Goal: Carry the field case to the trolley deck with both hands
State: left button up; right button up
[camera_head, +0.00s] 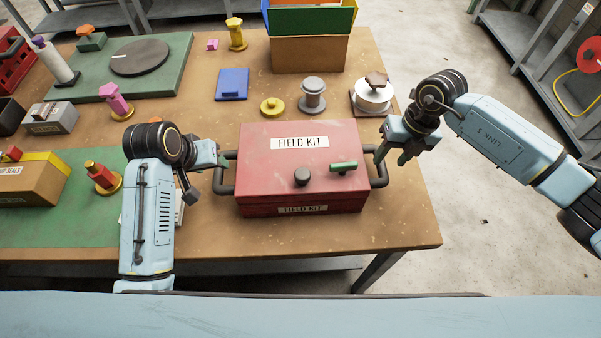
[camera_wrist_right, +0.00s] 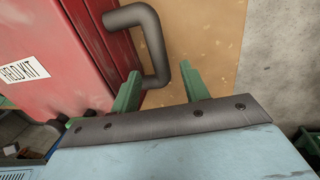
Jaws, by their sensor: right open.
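The field case (camera_head: 300,185) is a red box labelled FIELD KIT, lying flat near the table's front edge. It has a dark left handle (camera_head: 217,185) and a dark right handle (camera_head: 381,172). My right gripper (camera_head: 392,158) is open at the right handle; in the right wrist view its green fingers (camera_wrist_right: 160,88) stand apart, with the handle (camera_wrist_right: 152,45) reaching between their tips. My left gripper (camera_head: 206,176) is at the left handle, its fingers apart; its wrist partly hides the contact. I cannot make out a trolley deck.
Behind the case are a grey spool (camera_head: 312,95), a white reel (camera_head: 371,97) and a yellow knob (camera_head: 272,106). A cardboard box (camera_head: 310,54) stands at the back. The table's right front corner is clear.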

aim_at(220, 169)
pick_arm(q)
jog(key=x, duration=0.5)
jog(key=shift+w+f, duration=0.2)
jog(key=shift+f, duration=0.15)
pick_arm(e)
jog(key=f, duration=0.2)
jog(key=a+f, duration=0.1)
jog(key=f, duration=0.2)
jog(key=shift+a+f, duration=0.1)
jog(key=shift+f, duration=0.25)
pick_arm(q)
grip_shut()
pick_arm(e)
grip_shut()
jog(key=shift+w+r, duration=0.1)
